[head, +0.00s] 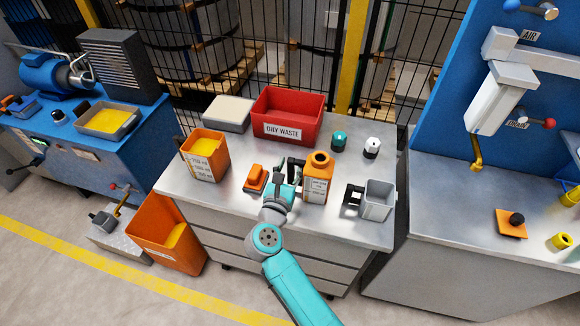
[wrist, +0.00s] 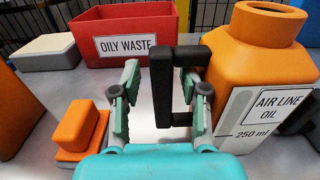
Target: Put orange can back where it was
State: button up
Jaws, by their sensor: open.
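The orange can (head: 318,180), labelled AIR LINE OIL 250 ml, stands upright on the grey metal bench top (head: 350,225). It also shows at the right of the wrist view (wrist: 262,68). Its black handle (wrist: 162,85) sticks out towards my gripper. My gripper (head: 287,186) is open at the can's left side. In the wrist view its two fingers (wrist: 160,78) stand on either side of the handle, with gaps visible. I cannot tell how far the fingertips reach past the handle.
A red OILY WASTE bin (head: 286,115) stands behind. An orange measuring container (head: 206,158) and a small orange block-shaped object (head: 255,179) are left of my gripper. A grey cup (head: 377,201) with a black handle is to the right. Bench front right is clear.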

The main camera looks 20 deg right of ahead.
jog(key=shift+r, duration=0.1)
jog(key=shift+s, duration=0.1)
jog(key=v, duration=1.1)
jog(key=shift+s+a, duration=0.25)
jog(key=shift+s, duration=0.05)
jog(key=shift+r, duration=0.1)
